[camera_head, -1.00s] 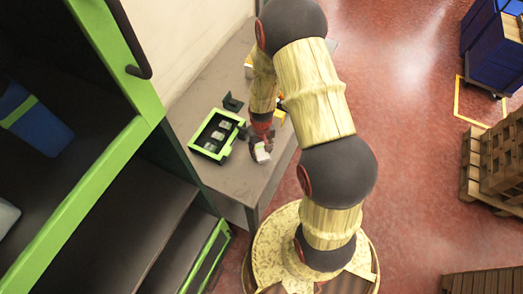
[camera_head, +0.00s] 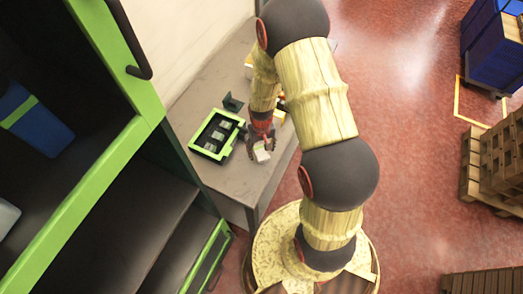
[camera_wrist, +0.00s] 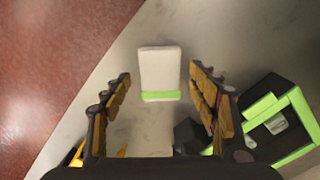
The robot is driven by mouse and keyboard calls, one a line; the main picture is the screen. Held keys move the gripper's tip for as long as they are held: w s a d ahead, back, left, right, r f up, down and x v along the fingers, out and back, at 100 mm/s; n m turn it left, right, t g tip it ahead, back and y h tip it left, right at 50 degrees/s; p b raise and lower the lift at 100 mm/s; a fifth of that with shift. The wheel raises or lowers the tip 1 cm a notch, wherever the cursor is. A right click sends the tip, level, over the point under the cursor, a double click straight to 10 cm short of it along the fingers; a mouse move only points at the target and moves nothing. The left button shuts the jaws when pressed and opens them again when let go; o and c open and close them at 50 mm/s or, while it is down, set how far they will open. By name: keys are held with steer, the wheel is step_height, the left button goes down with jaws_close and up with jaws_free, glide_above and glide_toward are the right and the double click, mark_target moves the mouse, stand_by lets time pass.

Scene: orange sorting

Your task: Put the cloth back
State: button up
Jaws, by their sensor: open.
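A white folded cloth (camera_wrist: 160,68) with a green band along one edge shows between the fingers in the wrist view. It also shows as a small pale block near the table's front edge in the head view (camera_head: 262,156). My gripper (camera_wrist: 160,80) is open, with one finger on each side of the cloth and a gap on both sides. The cloth appears to lie on the grey table (camera_head: 215,92). A black tray with a green rim (camera_head: 208,153) stands left of my gripper on the table and holds several pale items. It shows in part in the wrist view (camera_wrist: 298,103).
A small dark stand (camera_head: 232,103) is behind the tray. Yellow items (camera_head: 280,117) are close behind my gripper, partly hidden by my arm. A green-edged shelf (camera_head: 150,95) rises at the left. Bare table surface lies in front of the tray.

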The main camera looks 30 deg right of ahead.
step_height(320, 180, up, 11)
step_height(320, 180, up, 11)
steer(key=t, duration=0.1)
glide_above(261, 152)
steer(key=a, duration=0.2)
steer(key=s+a+r+n+t, duration=0.1)
steer(key=s+a+r+t, duration=0.1)
steer(key=s+r, duration=0.6)
steer(key=s+a+r+n+t, duration=0.1)
steer(key=s+a+r, duration=0.4)
steer(key=r, duration=0.8)
steer(key=s+t, duration=0.1)
steer(key=s, duration=0.2)
steer(key=shift+r+t, duration=0.25)
steer(key=shift+t, duration=0.05)
steer(key=shift+f, duration=0.1)
step_height(261, 152, down, 13)
steer(key=b, duration=1.2)
steer(key=shift+r, duration=0.2)
steer(key=shift+w, duration=0.1)
steer(key=shift+c, duration=0.4)
